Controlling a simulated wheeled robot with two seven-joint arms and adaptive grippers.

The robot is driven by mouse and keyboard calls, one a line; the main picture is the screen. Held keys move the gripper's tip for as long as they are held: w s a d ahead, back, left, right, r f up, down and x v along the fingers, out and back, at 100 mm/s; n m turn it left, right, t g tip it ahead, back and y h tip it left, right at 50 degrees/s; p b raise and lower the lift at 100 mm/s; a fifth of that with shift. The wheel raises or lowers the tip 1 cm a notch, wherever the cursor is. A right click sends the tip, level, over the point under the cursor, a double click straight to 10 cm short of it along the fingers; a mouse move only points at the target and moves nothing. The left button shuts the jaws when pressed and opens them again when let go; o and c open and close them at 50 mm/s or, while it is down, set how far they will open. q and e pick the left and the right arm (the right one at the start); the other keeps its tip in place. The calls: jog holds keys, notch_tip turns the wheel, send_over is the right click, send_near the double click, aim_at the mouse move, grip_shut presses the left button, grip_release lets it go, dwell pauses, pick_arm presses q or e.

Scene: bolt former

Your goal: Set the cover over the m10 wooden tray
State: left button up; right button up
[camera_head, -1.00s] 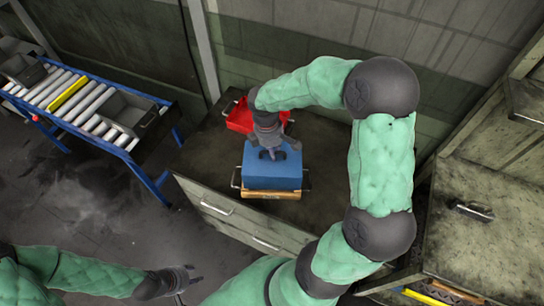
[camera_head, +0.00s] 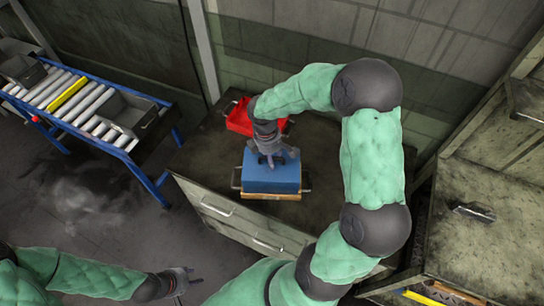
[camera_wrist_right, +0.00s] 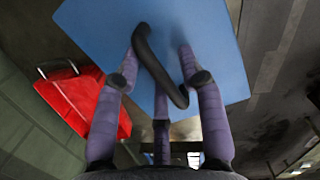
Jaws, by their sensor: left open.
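The blue cover (camera_head: 272,182) lies over the m10 wooden tray (camera_head: 270,196) on the cabinet top. A strip of the tray's wood shows below the cover's front edge, and dark handles show at its sides. I cannot tell whether the cover is fully seated. My right gripper (camera_head: 277,160) is over the cover with its fingers spread. In the right wrist view the fingers (camera_wrist_right: 160,60) stand around the cover's black handle (camera_wrist_right: 158,65), apart from each other. My left gripper (camera_head: 185,281) is open and empty at the lower left, away from the cabinet.
A red bin (camera_head: 241,119) stands just behind the cover. The cabinet top (camera_head: 335,165) is clear to the right. A roller conveyor (camera_head: 75,100) with grey bins is at the left. A second cabinet (camera_head: 480,240) stands at the right.

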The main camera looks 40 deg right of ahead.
jog(key=shift+r, duration=0.3)
notch_tip(320, 180, up, 12)
jog(key=a+p, duration=0.1)
jog(key=p, duration=0.1)
jog(key=shift+w+f, duration=0.15)
jog(key=shift+w, duration=0.3)
jog(key=shift+f, duration=0.1)
